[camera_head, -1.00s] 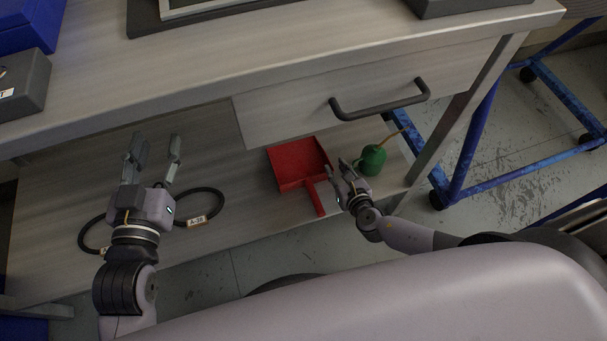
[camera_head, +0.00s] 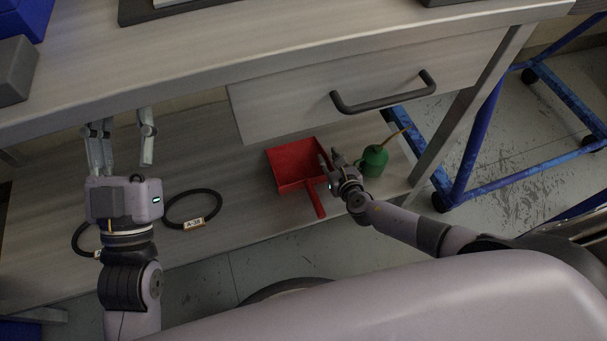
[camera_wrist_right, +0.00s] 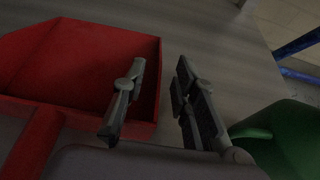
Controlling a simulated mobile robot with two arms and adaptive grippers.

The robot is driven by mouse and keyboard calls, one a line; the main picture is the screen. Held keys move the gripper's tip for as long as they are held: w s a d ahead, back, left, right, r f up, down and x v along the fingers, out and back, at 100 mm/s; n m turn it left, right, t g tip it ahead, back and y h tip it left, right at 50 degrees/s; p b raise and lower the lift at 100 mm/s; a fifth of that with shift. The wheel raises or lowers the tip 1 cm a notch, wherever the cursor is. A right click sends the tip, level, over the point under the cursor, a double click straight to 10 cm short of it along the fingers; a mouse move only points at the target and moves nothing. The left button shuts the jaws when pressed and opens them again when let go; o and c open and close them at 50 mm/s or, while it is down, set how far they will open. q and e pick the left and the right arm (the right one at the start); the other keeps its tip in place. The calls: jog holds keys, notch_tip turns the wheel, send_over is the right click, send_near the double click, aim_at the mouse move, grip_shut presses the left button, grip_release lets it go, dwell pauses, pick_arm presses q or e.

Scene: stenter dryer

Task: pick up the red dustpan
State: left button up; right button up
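The red dustpan (camera_head: 293,160) lies on the lower shelf under the drawer, its handle (camera_head: 316,200) pointing toward me. It also shows at the left of the right wrist view (camera_wrist_right: 80,65). My right gripper (camera_head: 332,160) is at the dustpan's right edge, between it and the green oil can. My left gripper (camera_head: 122,140) is open and empty, over the shelf at the left.
A green oil can (camera_head: 373,160) with a thin spout stands close right of my right gripper. The drawer with its dark handle (camera_head: 385,100) overhangs the shelf. A black cable loop with a tag (camera_head: 193,223) lies near my left gripper. A blue frame (camera_head: 520,180) stands at the right.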

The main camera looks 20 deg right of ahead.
jog(key=shift+c, duration=0.2)
grip_shut()
dwell(0.4)
